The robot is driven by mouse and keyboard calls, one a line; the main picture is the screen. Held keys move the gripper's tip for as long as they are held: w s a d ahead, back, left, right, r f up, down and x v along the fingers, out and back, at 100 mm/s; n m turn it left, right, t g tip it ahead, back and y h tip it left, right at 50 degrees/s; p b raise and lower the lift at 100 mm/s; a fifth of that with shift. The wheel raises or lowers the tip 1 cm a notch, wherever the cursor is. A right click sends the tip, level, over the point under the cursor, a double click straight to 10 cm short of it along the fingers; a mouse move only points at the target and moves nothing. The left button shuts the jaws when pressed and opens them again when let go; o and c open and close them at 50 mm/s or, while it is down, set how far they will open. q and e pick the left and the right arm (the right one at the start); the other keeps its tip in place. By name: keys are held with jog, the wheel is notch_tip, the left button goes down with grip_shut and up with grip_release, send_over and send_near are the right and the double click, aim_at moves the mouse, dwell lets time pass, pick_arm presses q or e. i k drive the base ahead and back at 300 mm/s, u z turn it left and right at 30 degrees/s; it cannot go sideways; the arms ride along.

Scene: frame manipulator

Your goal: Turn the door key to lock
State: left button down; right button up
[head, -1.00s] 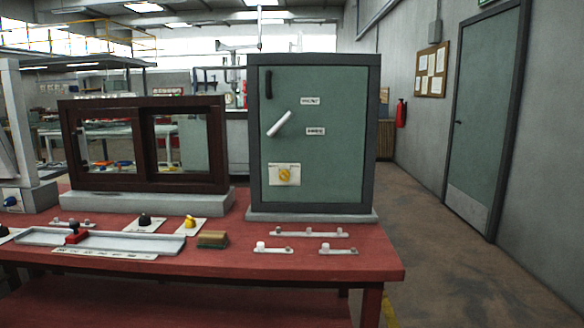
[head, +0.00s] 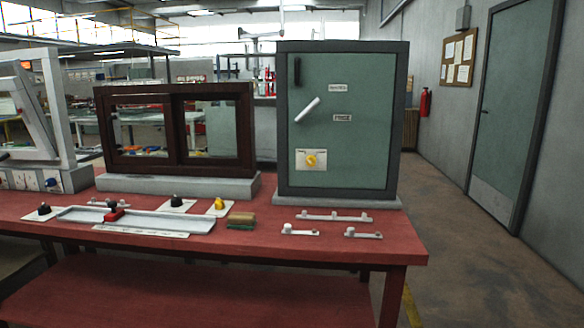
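A green door panel (head: 340,120) in a dark grey frame stands upright on the red table at centre right. A yellow key-like knob (head: 311,159) sits on a white plate low on the left side of the door. A white lever handle (head: 307,110) is tilted above it, and a dark vertical handle (head: 297,71) is near the top left. Two small labels are on the door; their text is too small to read surely. The door looks closed. Neither of my grippers shows in the head view.
The red table (head: 330,262) has a bare front strip. On it stand a dark brown window frame (head: 245,133), small knobs on plates, a grey rail (head: 150,220) with a red-based slider, a brown block (head: 242,218) and white bolts (head: 335,216). Open floor (head: 480,270) lies to the right.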

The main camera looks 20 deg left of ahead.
aim_at(311, 159)
jog(key=u, duration=0.5)
jog(key=k, duration=1.15)
jog(key=z, duration=0.25)
jog(key=i, duration=1.8)
jog(key=u, duration=0.8)
